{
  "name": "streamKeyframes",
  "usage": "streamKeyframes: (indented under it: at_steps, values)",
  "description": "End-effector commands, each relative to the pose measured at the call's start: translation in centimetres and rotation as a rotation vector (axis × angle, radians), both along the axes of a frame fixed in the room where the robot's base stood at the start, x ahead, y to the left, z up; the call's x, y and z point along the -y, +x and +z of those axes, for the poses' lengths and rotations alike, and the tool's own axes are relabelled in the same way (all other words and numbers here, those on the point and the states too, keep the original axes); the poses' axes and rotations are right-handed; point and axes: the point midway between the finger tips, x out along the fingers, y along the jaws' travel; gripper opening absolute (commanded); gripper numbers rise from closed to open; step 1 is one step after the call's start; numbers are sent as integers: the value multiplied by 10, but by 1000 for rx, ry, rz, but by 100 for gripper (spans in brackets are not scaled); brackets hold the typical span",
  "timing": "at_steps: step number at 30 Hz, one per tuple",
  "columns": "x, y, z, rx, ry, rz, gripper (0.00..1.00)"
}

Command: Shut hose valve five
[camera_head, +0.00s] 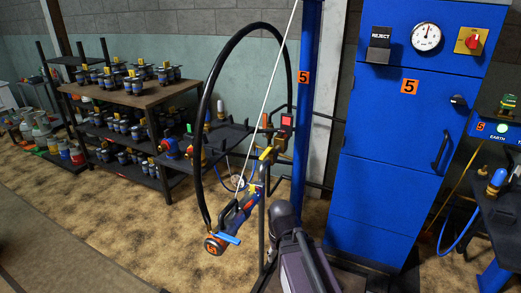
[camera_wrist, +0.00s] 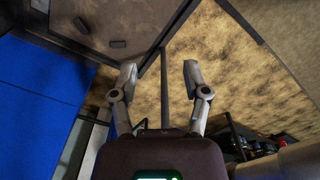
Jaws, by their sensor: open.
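A black hose (camera_head: 199,130) loops down from a stand to a blue and red filling end with a round orange tag reading 5 (camera_head: 213,246). A light blue lever (camera_head: 229,239) sticks out to the right beside that tag, on what looks like the hose valve. Another yellow lever (camera_head: 266,154) sits higher on the stand. My gripper (camera_wrist: 160,68) is open and empty in the wrist view, over brown floor. In the head view my arm is at the bottom middle, right of the valve; its fingers are hidden there. The valve does not show in the wrist view.
A blue cabinet (camera_head: 378,165) marked 5, with a gauge and red switch, stands at right. A blue post (camera_head: 304,120) and a thin dark upright (camera_head: 262,225) stand close to my arm. Shelves of small cylinders (camera_head: 135,95) are behind left. Floor (camera_head: 110,220) left of the valve is clear.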

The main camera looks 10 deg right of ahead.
Motion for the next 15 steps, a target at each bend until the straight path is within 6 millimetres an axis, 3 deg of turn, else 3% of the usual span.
streamKeyframes:
  at_steps: [15]
  values:
    - [0, 6, 8, 0, 0, -9, 60]
